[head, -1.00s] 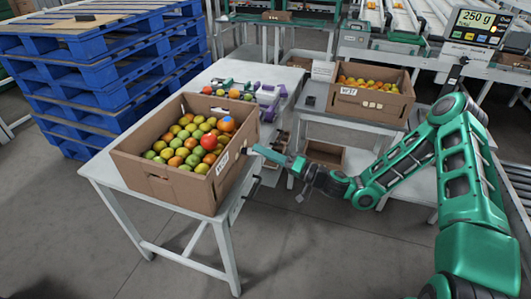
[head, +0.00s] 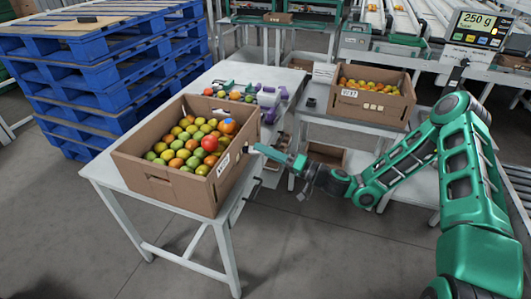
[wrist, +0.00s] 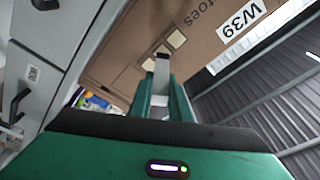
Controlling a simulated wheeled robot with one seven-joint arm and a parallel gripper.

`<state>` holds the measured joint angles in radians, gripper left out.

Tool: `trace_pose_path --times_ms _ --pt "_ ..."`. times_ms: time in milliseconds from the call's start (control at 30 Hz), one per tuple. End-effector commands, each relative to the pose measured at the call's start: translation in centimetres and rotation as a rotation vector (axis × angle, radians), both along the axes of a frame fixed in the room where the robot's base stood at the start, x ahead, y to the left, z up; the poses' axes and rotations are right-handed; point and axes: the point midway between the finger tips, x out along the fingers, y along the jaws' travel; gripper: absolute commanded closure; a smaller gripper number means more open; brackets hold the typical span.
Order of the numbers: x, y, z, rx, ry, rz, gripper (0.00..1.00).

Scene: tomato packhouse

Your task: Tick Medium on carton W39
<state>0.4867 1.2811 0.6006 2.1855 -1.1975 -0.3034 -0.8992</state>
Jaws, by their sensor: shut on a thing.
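Carton W39 (head: 160,185) is a brown cardboard box of red, orange and green tomatoes on the near white table. In the wrist view, its printed side (wrist: 125,50) carries a white W39 label (wrist: 241,20) and pale squares (wrist: 177,39). Another pale square (wrist: 148,65) lies beside the marker; I see no mark on these two. My gripper (head: 262,149) is at the right side of the carton. It is shut on a slim grey marker (wrist: 162,72) with a dark tip, which overlaps the row of squares. I cannot tell whether the tip touches the cardboard.
A second tomato carton (head: 345,108) with a label and pale squares stands on another table behind. Purple and white equipment (head: 270,97) lies behind carton W39. Blue pallets (head: 100,75) are stacked at left. A scale display (head: 477,28) reads 250 g. Floor in front is clear.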

Motion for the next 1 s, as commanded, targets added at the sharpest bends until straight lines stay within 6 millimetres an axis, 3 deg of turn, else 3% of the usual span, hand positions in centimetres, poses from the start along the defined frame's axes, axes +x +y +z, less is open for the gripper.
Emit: trace_pose_path --times_ms 1000 --pt "-2.0 -5.5 0.0 0.0 0.0 -0.001 1.0"
